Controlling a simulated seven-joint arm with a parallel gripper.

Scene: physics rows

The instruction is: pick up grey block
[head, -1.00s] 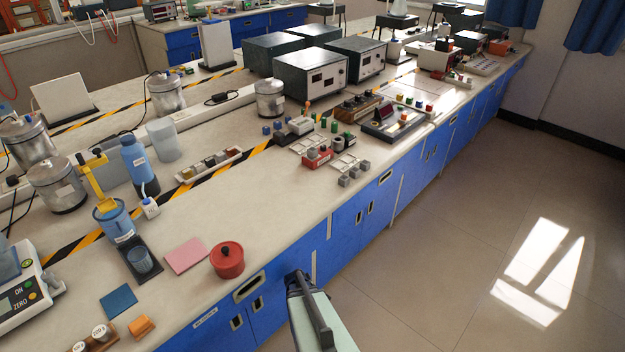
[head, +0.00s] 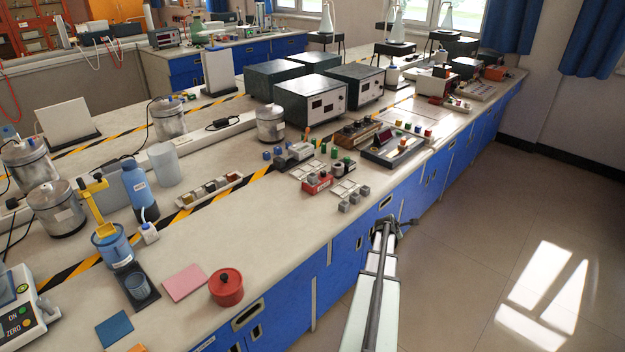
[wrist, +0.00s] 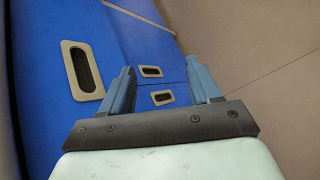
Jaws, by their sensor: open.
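Small grey blocks stand in a short row at the bench's front edge in the head view: a near one (head: 343,206), a middle one (head: 355,198) and a far one (head: 365,191). Which one is meant I cannot tell. My gripper (head: 393,227) is out past the bench edge, in front of the blue cabinets, to the right of the blocks and apart from them. In the wrist view my gripper (wrist: 162,85) is open with nothing between its fingers. No grey block shows in the wrist view.
Beside the blocks are white trays (head: 345,188) and a red block holder (head: 317,182). A red pot (head: 226,287) and pink pad (head: 185,283) lie nearer. Blue cabinet fronts with recessed handles (wrist: 83,72) face my gripper. Floor (head: 460,260) to the right is clear.

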